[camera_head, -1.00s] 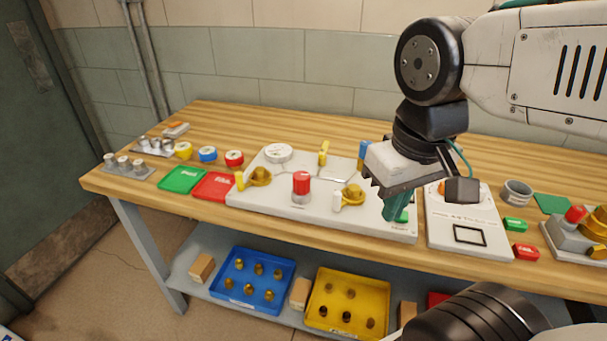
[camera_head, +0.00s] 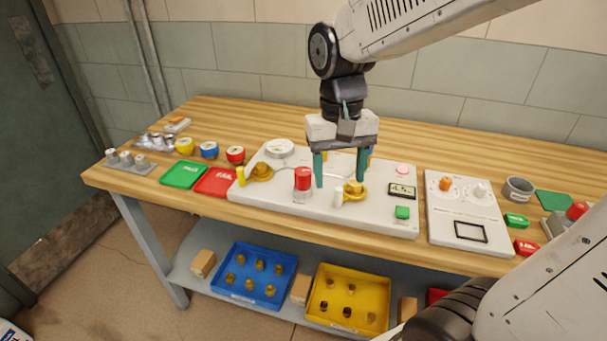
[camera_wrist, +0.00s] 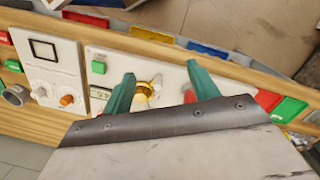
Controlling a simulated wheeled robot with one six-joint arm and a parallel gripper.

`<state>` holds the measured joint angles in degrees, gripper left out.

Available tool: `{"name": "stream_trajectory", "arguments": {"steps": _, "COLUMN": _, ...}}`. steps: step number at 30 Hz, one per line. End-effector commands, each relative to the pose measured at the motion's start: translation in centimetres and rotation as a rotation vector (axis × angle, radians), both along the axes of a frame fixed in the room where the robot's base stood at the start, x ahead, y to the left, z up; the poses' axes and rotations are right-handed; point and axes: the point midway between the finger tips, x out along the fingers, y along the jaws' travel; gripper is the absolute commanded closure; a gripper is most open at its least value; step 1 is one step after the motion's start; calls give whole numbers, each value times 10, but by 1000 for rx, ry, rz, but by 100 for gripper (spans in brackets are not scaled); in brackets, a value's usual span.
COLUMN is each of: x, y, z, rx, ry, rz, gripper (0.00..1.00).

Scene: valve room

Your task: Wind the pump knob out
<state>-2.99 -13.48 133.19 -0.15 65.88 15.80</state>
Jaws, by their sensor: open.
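A red knob on a grey metal base (camera_head: 303,180), which looks like the pump knob, stands upright on the white panel (camera_head: 255,192) in the head view. My gripper (camera_head: 340,181) points down over the panel, its two green fingers spread with nothing between them. The left finger is just right of the red knob in the picture, apart from it as far as I can tell. A brass valve (camera_head: 354,190) with a white handle lies near the right finger.
The panel also carries a round gauge (camera_head: 279,148), a brass valve with a yellow handle (camera_head: 260,173), a small display (camera_head: 402,191) and a green button (camera_head: 402,212). Red tray (camera_head: 216,182) and green tray (camera_head: 183,175) lie left. A second white panel (camera_head: 466,212) stands right.

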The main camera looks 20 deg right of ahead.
Motion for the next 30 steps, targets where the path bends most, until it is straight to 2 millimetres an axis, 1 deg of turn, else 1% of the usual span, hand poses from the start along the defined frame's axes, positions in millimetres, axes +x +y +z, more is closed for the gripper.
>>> {"name": "stream_trajectory", "arguments": {"steps": 1, "x": 17, "y": 2, "z": -6, "rx": -6, "ry": 11, "rz": -47, "gripper": 40}}
{"name": "stream_trajectory", "arguments": {"steps": 7, "x": 82, "y": 11, "z": -27, "rx": -31, "ry": 1, "rz": -293, "gripper": 40}}
{"name": "stream_trajectory", "arguments": {"steps": 9, "x": 104, "y": 14, "z": -31, "rx": -36, "ry": -20, "rz": -400, "gripper": 40}}
{"name": "stream_trajectory", "arguments": {"steps": 12, "x": 125, "y": 15, "z": -25, "rx": -32, "ry": -65, "rz": -532, "gripper": 40}}
{"name": "stream_trajectory", "arguments": {"steps": 15, "x": 132, "y": 16, "z": -20, "rx": -27, "ry": -91, "rz": -622, "gripper": 40}}
{"name": "stream_trajectory", "arguments": {"steps": 20, "x": 132, "y": 15, "z": -25, "rx": -29, "ry": -94, "rz": -680, "gripper": 40}}
{"name": "stream_trajectory", "arguments": {"steps": 23, "x": 132, "y": 15, "z": -36, "rx": -30, "ry": -91, "rz": -682, "gripper": 40}}
{"name": "stream_trajectory", "arguments": {"steps": 30, "x": 131, "y": 15, "z": -75, "rx": -30, "ry": -91, "rz": -680, "gripper": 40}}
